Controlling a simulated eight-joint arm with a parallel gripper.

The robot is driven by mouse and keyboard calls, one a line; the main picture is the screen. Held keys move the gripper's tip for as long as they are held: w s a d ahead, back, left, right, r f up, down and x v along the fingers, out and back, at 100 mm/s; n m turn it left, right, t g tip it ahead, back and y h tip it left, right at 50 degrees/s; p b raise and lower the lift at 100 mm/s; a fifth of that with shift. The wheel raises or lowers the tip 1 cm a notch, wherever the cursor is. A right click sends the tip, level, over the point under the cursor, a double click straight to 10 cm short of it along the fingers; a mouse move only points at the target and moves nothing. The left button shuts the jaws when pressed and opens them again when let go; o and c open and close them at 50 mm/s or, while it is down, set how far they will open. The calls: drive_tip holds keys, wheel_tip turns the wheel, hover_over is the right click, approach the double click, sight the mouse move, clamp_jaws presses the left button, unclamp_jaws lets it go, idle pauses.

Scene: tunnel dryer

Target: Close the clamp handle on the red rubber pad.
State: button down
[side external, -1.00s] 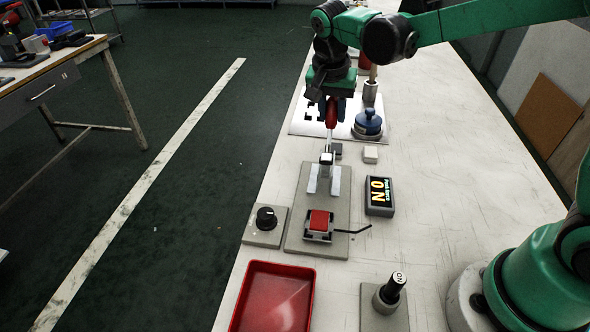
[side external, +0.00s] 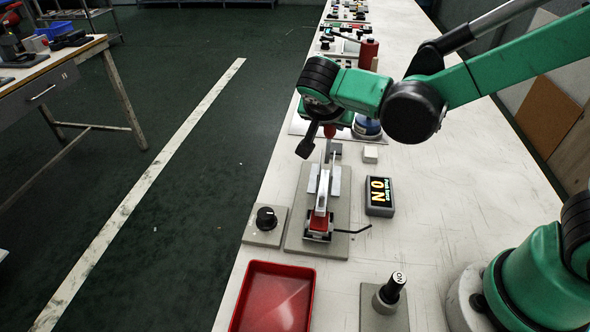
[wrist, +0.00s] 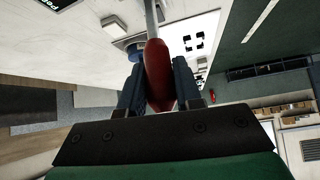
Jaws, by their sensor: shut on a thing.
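The clamp stands on a grey base plate (side external: 291,240) in the side external view. Its metal arm (side external: 321,196) now reaches down over the red rubber pad (side external: 316,226) and covers part of it. I cannot tell whether it presses on the pad. The red handle grip (side external: 330,131) stands raised at the far end, partly hidden by my arm. In the wrist view my gripper (wrist: 160,82) is shut on the red handle (wrist: 158,72), with a blue finger on each side. My fingers are mostly hidden in the side external view.
A grey box with a lit display (side external: 379,196) stands right of the clamp, and a black knob (side external: 266,217) left of it. A blue-topped object (side external: 367,127) stands behind.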

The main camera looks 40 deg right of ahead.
idle(0.3)
drive_tip(key=c, duration=0.6)
unclamp_jaws()
drive_tip(key=v, duration=0.5)
drive_tip(key=shift+s+a+r, duration=0.1)
drive_tip(key=shift+a+r, duration=0.05)
drive_tip(key=shift+r, duration=0.05)
drive_tip(key=shift+f, duration=0.1)
